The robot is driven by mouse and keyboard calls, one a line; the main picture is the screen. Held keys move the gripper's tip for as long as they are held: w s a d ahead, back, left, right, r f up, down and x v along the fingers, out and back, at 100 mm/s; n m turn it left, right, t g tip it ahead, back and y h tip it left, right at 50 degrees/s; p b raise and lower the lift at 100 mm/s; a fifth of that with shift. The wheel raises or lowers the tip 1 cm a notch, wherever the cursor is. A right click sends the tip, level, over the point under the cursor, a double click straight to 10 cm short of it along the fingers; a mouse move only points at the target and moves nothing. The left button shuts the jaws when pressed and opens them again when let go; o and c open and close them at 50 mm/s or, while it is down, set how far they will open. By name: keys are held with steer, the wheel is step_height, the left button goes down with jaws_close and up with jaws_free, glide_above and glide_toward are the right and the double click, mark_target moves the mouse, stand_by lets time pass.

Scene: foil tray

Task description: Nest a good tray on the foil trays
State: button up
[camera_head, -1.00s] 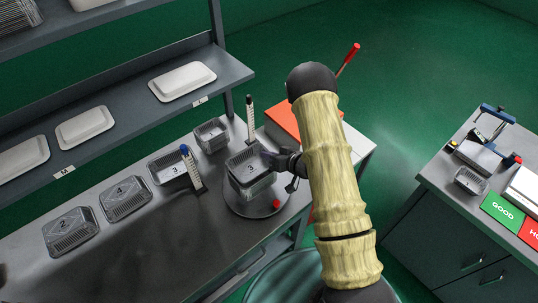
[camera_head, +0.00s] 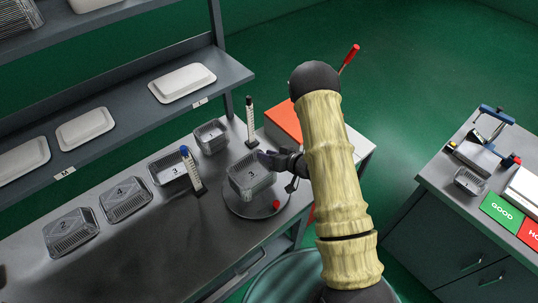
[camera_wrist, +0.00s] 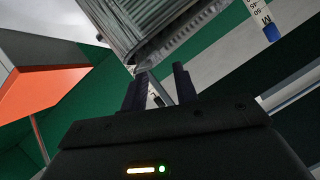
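A foil tray stack marked 3 (camera_head: 250,178) sits on a round grey plate (camera_head: 240,208) on the bench; how many trays are nested there I cannot tell. Its ribbed side and rim (camera_wrist: 165,35) fill the top of the wrist view. My gripper (camera_head: 268,160) is at the stack's upper right corner. In the wrist view its two fingers (camera_wrist: 160,75) stand apart with nothing between them, the tray just beyond their tips. Other foil trays stand on the bench to the left: one marked 1 (camera_head: 211,137), another marked 3 (camera_head: 169,169), one marked 4 (camera_head: 125,198) and one marked 2 (camera_head: 71,231).
A scaled post with a blue top (camera_head: 193,172) and a second post (camera_head: 250,122) stand close to the stack. A right-hand counter holds a small foil tray (camera_head: 469,181) and a green GOOD sign (camera_head: 502,211).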

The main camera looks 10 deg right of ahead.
steer(key=b+v, duration=0.4)
steer(key=v, duration=1.3)
steer(key=shift+d, duration=0.25)
steer(key=shift+s, duration=0.1)
steer(key=d+r+m+g+h, duration=0.2)
steer(key=d+r+h, duration=0.2)
steer(key=h, duration=0.5)
steer(key=s+a+r+g, duration=0.2)
steer(key=s+a, duration=0.1)
steer(key=s, duration=0.2)
steer(key=s+a+r+m+g, duration=0.1)
steer(key=s+a+g, duration=0.1)
steer(key=s, duration=0.3)
steer(key=shift+s+a+r+m+g, duration=0.3)
steer(key=shift+a+r+g, duration=0.1)
steer(key=shift+a, duration=0.15)
stand_by(1.1)
